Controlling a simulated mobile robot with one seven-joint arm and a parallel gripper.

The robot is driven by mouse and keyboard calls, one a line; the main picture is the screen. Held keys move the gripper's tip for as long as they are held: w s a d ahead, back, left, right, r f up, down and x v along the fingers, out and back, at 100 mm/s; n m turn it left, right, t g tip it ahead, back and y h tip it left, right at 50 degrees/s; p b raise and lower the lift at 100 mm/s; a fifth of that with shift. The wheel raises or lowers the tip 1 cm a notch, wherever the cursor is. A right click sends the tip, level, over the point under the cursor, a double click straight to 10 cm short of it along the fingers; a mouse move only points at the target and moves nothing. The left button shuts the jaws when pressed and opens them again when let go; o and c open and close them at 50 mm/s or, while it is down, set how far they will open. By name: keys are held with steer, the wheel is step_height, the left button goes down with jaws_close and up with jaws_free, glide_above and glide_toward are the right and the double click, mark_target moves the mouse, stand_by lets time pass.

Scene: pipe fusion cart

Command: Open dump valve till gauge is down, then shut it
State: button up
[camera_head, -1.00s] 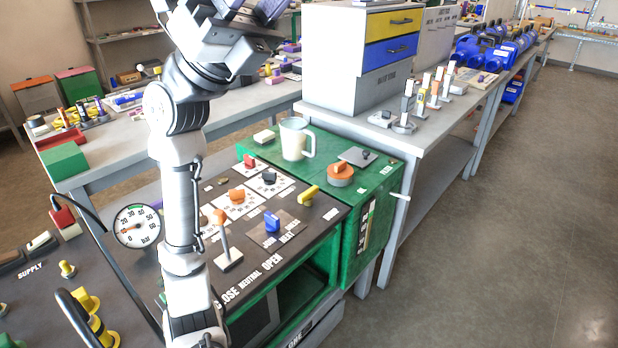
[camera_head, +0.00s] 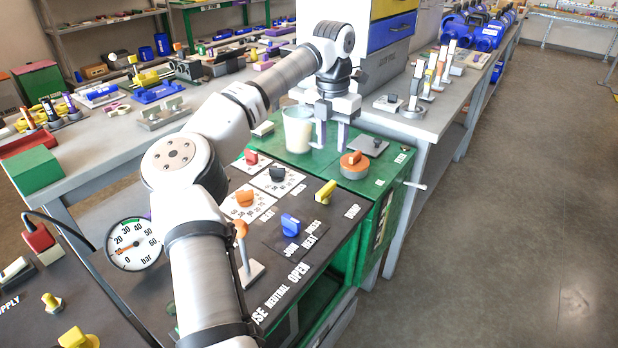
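The dump valve is a yellow handle (camera_head: 326,192) on the dark panel top, beside a label that reads like DUMP. The round white gauge (camera_head: 133,244) stands at the panel's left side. Its scale runs to 60 bar, and its small reddish needle seems to point near 10. My gripper (camera_head: 332,143) points down above the green cart top, behind the yellow handle and apart from it. Its two fingers are spread with nothing visible between them. They are close to the white mug's handle; whether they touch it I cannot tell.
A white mug (camera_head: 297,129) stands left of my gripper, and an orange knob (camera_head: 354,163) is just in front of it. A blue knob (camera_head: 290,224) and an orange-tipped lever (camera_head: 243,250) stand nearer on the panel. A drawer cabinet (camera_head: 385,60) rises behind.

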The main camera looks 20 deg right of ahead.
mark_target(326, 187)
steer(key=f, duration=0.4)
steer(key=f+p, duration=0.1)
steer(key=f, duration=0.8)
steer(key=shift+w+a+f+p, duration=0.2)
steer(key=shift+a+f+p, duration=0.1)
steer(key=shift+f+p, duration=0.05)
steer(key=shift+c, duration=0.2)
jaws_close()
